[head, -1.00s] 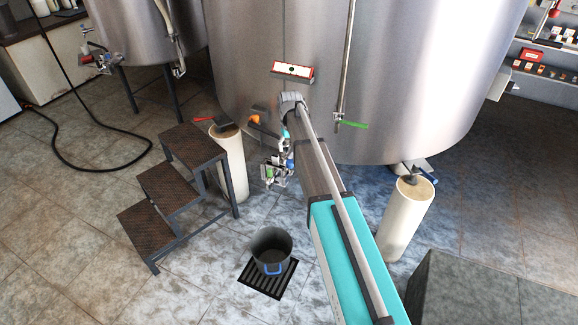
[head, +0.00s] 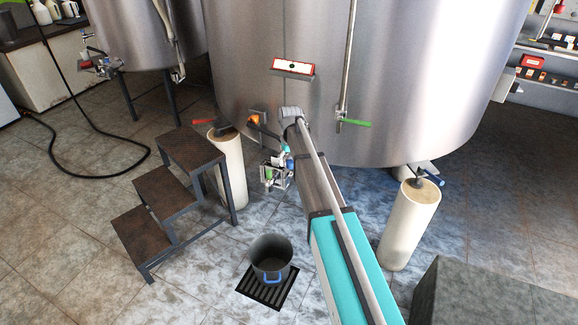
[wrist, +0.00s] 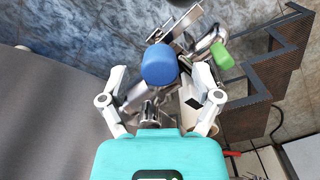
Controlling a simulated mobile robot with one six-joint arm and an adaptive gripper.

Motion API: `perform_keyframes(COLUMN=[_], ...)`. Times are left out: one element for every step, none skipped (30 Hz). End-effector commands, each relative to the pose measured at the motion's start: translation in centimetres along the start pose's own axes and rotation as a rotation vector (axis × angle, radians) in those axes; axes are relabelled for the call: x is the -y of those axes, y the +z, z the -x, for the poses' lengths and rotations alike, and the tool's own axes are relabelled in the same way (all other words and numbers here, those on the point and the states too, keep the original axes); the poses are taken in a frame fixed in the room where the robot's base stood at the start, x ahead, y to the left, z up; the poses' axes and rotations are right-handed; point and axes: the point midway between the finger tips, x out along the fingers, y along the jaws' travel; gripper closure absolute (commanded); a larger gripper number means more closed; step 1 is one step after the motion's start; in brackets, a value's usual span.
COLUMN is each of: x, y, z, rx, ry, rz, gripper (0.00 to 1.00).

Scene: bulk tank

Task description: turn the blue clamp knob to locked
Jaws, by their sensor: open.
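The blue clamp knob (wrist: 159,65) is a rounded blue cap in the upper middle of the wrist view, on a metal fitting. My gripper (wrist: 161,76) is open, with one finger to the left of the knob and one to the right. Gaps show between the fingers and the knob, and I cannot tell their depth relative to it. A green handle (wrist: 222,56) sits just right of the knob. In the head view my gripper is at the small valve assembly (head: 275,172) low on the tank's front, and the knob is too small there to make out its position.
The large steel tank (head: 400,70) fills the back. Dark steps (head: 165,190) stand left of the valve, beside a pale tank leg. A dark pot (head: 271,258) with a blue handle stands on a floor grate below. A grey block (head: 490,295) is at the lower right.

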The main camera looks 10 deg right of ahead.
Motion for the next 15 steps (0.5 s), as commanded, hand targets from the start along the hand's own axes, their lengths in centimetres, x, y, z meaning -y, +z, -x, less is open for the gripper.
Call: perform_keyframes(x=[-0.01,-0.01,-0.02,-0.02,-0.03,-0.03,-0.03,-0.03,-0.04,-0.04,-0.04,-0.05,-0.05,-0.05,-0.05], y=[0.00,0.00,0.00,0.01,0.01,0.00,0.00,0.00,0.00,0.00,0.00,0.01,0.01,0.01,0.01], z=[-0.37,-0.43,-0.50,-0.53,-0.55,-0.57,-0.57,-0.57,-0.56,-0.55,-0.54,-0.54,-0.54,-0.53,-0.53], rx=[0.000,0.000,0.000,0.000,0.000,0.000,0.000,0.000,0.000,0.000,0.000,0.000,0.000,0.000,0.000], ry=[0.000,0.000,0.000,0.000,0.000,0.000,0.000,0.000,0.000,0.000,0.000,0.000,0.000,0.000,0.000], rz=[0.000,0.000,0.000,0.000,0.000,0.000,0.000,0.000,0.000,0.000,0.000,-0.001,-0.001,-0.001,-0.001], gripper=[0.18,0.18,0.18,0.18,0.18,0.18,0.18,0.18,0.18,0.18,0.18,0.18,0.18,0.18,0.18])
